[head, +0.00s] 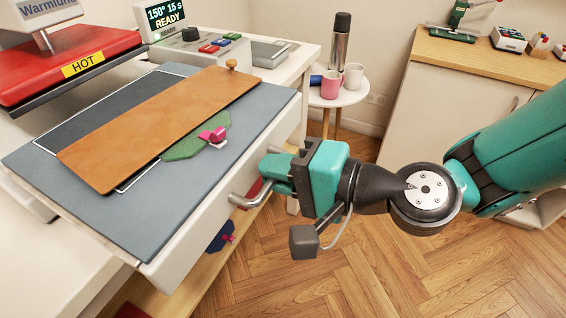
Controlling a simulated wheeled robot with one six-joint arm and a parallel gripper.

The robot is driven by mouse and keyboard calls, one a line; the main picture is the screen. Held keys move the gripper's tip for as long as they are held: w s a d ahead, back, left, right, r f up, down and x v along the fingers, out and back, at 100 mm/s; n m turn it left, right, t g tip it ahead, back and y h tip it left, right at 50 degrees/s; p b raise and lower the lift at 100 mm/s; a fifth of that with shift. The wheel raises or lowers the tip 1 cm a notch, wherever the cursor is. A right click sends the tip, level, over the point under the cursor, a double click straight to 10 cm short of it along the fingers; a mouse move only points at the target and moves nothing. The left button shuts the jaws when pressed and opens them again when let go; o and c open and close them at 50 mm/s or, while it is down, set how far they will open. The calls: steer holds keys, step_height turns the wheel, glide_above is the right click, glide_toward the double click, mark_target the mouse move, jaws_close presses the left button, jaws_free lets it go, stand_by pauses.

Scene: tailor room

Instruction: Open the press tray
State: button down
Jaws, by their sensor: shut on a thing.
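The press tray has a grey padded top (125,222) and a white front (222,222). It stands out in front of the red heated press plate (65,58), which is marked "HOT". A metal bar handle (240,201) is on the tray's front. My gripper (272,178) is teal and black and is shut on the handle; its fingers hide part of the bar. A wooden board (150,128) with a round knob lies on the tray, partly over a green piece (198,140) with a pink clip (213,134) on it.
A control box (198,44) with a "READY" display (166,18) stands behind the tray. A small round table (340,98) holds mugs and a flask. A wooden-topped cabinet (480,65) is at the right. The wooden floor (345,285) in front is clear.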

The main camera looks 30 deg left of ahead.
steer(key=shift+d, duration=0.15)
steer(key=c, duration=1.2)
jaws_free()
steer(key=shift+d, duration=0.1)
steer(key=b+v, duration=0.9)
steer(key=v, duration=0.8)
steer(key=shift+d, duration=0.15)
